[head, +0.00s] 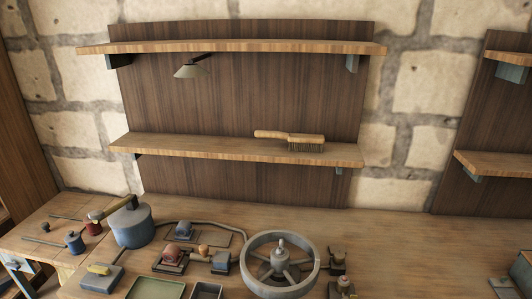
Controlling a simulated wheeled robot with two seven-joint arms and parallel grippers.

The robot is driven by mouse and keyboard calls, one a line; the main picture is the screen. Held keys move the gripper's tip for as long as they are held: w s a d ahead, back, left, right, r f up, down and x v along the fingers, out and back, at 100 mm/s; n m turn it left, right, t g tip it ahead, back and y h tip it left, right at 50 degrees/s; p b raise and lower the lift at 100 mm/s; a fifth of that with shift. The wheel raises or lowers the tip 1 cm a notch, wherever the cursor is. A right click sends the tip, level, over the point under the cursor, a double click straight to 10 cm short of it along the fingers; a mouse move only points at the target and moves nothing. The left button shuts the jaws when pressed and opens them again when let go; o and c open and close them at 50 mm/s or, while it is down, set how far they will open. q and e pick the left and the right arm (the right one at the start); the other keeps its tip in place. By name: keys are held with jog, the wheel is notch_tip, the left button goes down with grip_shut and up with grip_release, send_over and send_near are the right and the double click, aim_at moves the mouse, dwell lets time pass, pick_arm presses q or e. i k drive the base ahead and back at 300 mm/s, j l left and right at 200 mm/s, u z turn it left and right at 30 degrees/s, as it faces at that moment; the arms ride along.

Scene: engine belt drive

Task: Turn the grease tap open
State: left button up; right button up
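A thin pipe (205,224) runs from near the pot toward the spoked flywheel (251,269). Small red-and-grey fittings (171,256) and an orange knob (203,250) stand between pot and wheel. I cannot tell for sure which part is the grease tap, nor whether it is open. Neither of my grippers is in view.
A small blue can (74,242) stands at the left and a grey box with a yellow handle (99,270) in front. A green tray (156,289) and a small dark tray (207,291) are at the front edge. A brush (306,143) lies on the lower shelf (200,147). The bench's right side is mostly clear.

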aim_at(100, 271)
jog(key=u, duration=1.4)
